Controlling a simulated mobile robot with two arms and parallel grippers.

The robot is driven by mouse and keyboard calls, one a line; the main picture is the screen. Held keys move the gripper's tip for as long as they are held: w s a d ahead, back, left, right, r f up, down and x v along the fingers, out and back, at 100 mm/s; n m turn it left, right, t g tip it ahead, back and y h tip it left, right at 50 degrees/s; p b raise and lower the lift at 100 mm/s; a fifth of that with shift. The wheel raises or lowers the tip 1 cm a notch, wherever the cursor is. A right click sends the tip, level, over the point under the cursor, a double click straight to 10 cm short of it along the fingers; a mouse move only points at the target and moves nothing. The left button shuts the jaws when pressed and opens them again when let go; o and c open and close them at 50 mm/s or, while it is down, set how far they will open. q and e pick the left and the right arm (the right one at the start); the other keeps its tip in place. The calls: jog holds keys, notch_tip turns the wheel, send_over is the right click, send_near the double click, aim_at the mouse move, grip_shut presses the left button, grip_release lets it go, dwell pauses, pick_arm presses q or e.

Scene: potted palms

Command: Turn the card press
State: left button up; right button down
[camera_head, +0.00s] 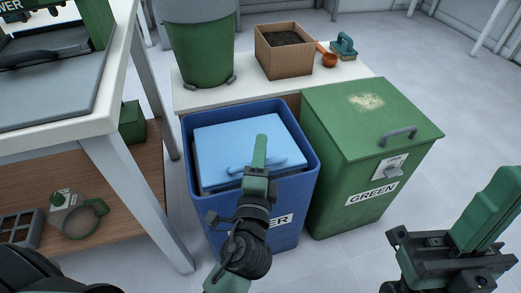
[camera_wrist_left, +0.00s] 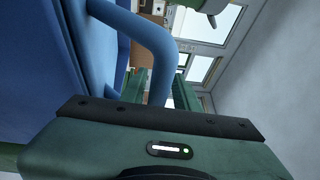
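A machine with a green frame, a grey flat bed (camera_head: 50,90) and a dark bar stands on the white bench at the top left. It is cut off by the picture edge, and I cannot tell whether it is the card press. My left gripper (camera_head: 259,152) is at the handle of a blue lid (camera_head: 225,135) in a blue bin (camera_head: 305,165).
A green lidded bin (camera_head: 350,120) marked GREEN stands beside the blue bin. Behind are a green bucket (camera_head: 200,55), a box of soil (camera_head: 285,55), an orange scoop (camera_head: 328,59) and a brush (camera_head: 343,47).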

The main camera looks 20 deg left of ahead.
pick_arm(q)
grip_shut()
dwell(1.2)
